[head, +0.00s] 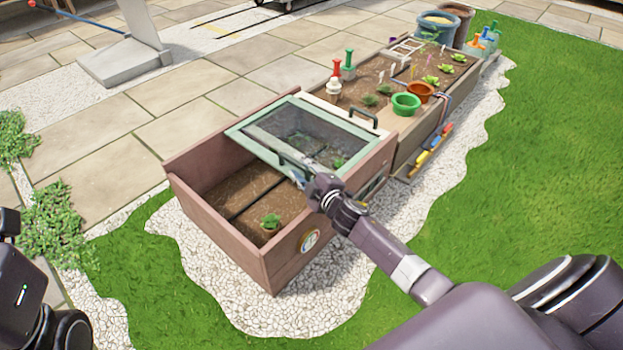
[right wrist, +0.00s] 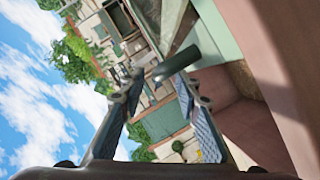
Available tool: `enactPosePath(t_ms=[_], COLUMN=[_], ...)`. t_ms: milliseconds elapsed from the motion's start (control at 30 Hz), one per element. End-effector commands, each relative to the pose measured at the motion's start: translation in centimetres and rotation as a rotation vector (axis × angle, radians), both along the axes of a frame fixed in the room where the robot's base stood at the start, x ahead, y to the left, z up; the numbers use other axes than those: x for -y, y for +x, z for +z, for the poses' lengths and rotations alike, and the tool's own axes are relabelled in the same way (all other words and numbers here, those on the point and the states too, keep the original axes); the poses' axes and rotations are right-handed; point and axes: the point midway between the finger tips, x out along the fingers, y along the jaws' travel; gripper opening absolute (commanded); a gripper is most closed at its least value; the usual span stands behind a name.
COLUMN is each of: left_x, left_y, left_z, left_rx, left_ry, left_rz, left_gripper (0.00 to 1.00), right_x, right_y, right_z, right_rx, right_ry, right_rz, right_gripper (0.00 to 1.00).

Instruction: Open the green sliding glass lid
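The green-framed glass lid (head: 240,131) lies over the far half of the brown wooden planter box (head: 222,228); the near half is uncovered. A dark handle is on the lid's near edge. My right gripper (head: 303,177) is at that near edge, by the handle, and partly covers it. In the right wrist view, my right gripper (right wrist: 158,78) has its fingers apart. The dark green handle bar (right wrist: 178,65) shows at the fingertips; I cannot tell whether they touch it. The lid's pale green frame (right wrist: 220,32) is beside it.
A second planter (head: 405,137) behind holds seedlings, a green pot (head: 406,104) and tools. Gravel (head: 225,290) and grass (head: 490,220) surround the boxes. Paving (head: 110,145) lies to the left.

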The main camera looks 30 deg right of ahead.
Motion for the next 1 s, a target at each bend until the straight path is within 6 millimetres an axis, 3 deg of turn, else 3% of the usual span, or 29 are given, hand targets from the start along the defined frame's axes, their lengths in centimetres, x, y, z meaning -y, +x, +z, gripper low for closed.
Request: enactPosePath(t_ms=[200,400,600,1000], left_x=[0.0,0.0,0.0,0.0], left_y=[0.0,0.0,0.0,-0.1], left_z=[0.0,0.0,0.0,0.0], left_rx=[0.001,0.001,0.002,0.002], left_ry=[0.001,0.001,0.002,0.002], left_rz=[0.000,0.000,0.000,0.000], left_gripper=[0.40,0.40,0.40,0.40], right_x=[0.0,0.0,0.0,0.0], right_y=[-3.9,-6.6,-7.7,-7.8], right_z=[0.7,1.3,1.7,1.7], right_rx=[-0.002,-0.003,-0.001,-0.001], right_ry=[-0.001,-0.001,-0.001,0.000], right_rz=[0.000,0.000,-0.001,-0.001], right_gripper=[0.30,0.30,0.30,0.30])
